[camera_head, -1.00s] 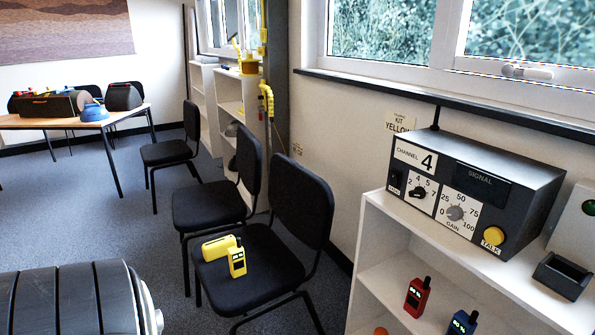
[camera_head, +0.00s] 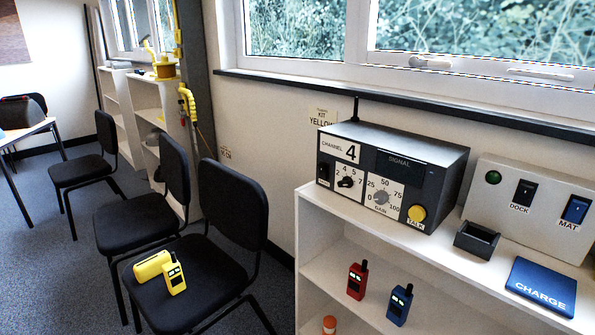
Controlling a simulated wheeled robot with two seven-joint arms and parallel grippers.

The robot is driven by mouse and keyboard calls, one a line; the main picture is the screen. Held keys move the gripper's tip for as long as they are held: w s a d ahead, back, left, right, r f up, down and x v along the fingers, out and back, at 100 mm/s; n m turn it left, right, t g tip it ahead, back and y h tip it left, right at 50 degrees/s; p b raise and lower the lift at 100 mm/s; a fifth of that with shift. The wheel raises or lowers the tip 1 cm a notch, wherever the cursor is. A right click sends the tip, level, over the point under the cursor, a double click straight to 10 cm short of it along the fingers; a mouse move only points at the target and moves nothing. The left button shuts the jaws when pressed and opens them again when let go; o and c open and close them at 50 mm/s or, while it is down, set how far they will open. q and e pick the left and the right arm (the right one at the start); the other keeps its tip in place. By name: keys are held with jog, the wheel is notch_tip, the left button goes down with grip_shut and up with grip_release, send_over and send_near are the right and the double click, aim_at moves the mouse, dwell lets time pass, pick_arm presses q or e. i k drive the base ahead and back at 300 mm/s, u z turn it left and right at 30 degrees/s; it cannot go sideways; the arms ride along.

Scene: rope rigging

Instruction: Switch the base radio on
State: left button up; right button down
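The base radio (camera_head: 390,176) is a dark grey box with an antenna on top of a white shelf unit. Its front carries a "CHANNEL 4" label, a channel knob (camera_head: 346,182), a gain knob (camera_head: 382,197), a dark signal window (camera_head: 406,164) and a yellow talk button (camera_head: 417,213). A small black switch (camera_head: 324,172) sits at the left end of its front; its label is too small to read surely. The signal window looks dark. Neither of my grippers is in view.
The white shelf unit (camera_head: 322,213) also holds a black dock (camera_head: 476,240), a blue charge mat (camera_head: 541,286) and a panel with dock and mat switches (camera_head: 538,205). Red (camera_head: 357,280) and blue (camera_head: 399,303) handsets stand below. Black chairs (camera_head: 232,203) line the left; one bears a yellow handset (camera_head: 174,274).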

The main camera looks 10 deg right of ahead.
aim_at(322, 169)
jog(key=i, duration=0.85)
